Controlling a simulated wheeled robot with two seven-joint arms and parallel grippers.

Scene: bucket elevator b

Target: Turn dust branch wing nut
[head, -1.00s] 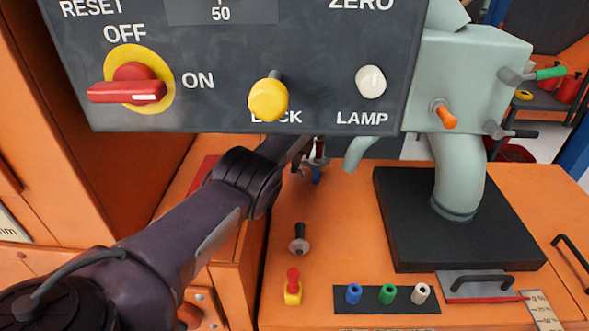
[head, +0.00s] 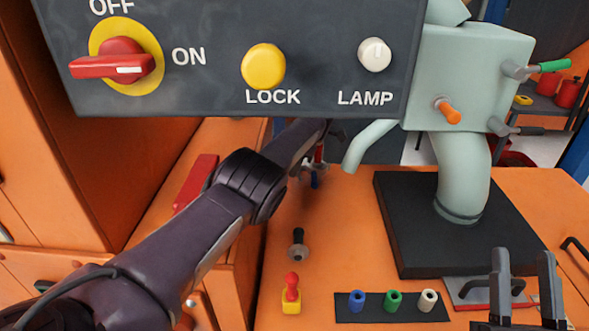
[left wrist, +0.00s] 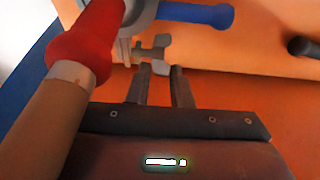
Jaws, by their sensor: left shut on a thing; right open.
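The wing nut (left wrist: 150,52) is a small grey piece with flat wings, seen in the left wrist view on a grey fitting beside a blue handle (left wrist: 205,15). My left gripper (left wrist: 159,72) is shut on its near wing, with one finger on each side. My right gripper (head: 523,262) is open and empty at the lower right, above the orange bench.
The dark control panel (head: 225,85) overhangs the left arm. A red part on a tan pipe (left wrist: 65,110) is close beside the left gripper. A pale green pipe (head: 462,180) stands on a black base. Small coloured plugs (head: 393,301) and a red-yellow button (head: 291,295) lie in front.

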